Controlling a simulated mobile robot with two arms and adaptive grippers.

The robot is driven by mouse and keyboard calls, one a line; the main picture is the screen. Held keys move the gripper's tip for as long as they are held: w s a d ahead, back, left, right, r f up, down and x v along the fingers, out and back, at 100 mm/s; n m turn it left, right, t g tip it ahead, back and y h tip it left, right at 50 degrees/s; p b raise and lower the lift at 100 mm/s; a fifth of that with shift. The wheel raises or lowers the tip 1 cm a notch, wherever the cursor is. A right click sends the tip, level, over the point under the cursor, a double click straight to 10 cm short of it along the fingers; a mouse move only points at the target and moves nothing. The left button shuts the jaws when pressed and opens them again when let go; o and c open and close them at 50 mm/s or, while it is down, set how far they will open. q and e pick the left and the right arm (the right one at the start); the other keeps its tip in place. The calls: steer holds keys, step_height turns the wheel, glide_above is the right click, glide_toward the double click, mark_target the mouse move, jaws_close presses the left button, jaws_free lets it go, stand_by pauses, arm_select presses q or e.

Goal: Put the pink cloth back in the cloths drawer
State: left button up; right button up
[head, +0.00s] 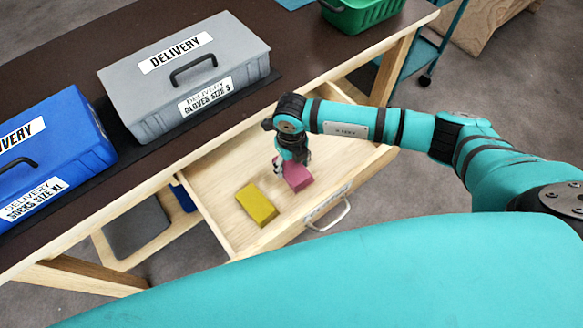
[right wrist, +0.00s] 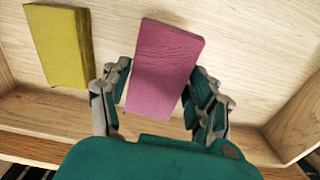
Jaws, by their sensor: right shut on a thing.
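The pink cloth (head: 297,177) is a folded block inside the open wooden drawer (head: 228,165). My right gripper (head: 280,162) reaches down into the drawer and is shut on the pink cloth. In the right wrist view the pink cloth (right wrist: 163,68) sits between the two fingers of the gripper (right wrist: 160,100), slightly tilted. Whether it touches the drawer floor is hard to tell. A yellow cloth (head: 257,204) lies on the drawer floor to the left of it, apart from it; it also shows in the right wrist view (right wrist: 62,45). My left gripper is not in view.
The drawer front has a metal handle (head: 328,217). On the dark table above stand a grey delivery box (head: 225,60), a blue delivery box (head: 65,140) and a green basket (head: 362,14). A grey item (head: 135,229) lies on the lower shelf. The drawer's right part has free room.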

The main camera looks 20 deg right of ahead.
mark_target(291, 166)
step_height(291, 166, down, 3)
steer(key=shift+f, duration=0.1)
steer(key=shift+f, duration=0.3)
steer(key=o, duration=1.1)
steer(key=shift+r, duration=0.1)
steer(key=shift+r, duration=0.1)
step_height(291, 166, up, 17)
steer(key=b, duration=0.2)
steer(key=shift+r, duration=0.15)
steer(key=shift+w, duration=0.1)
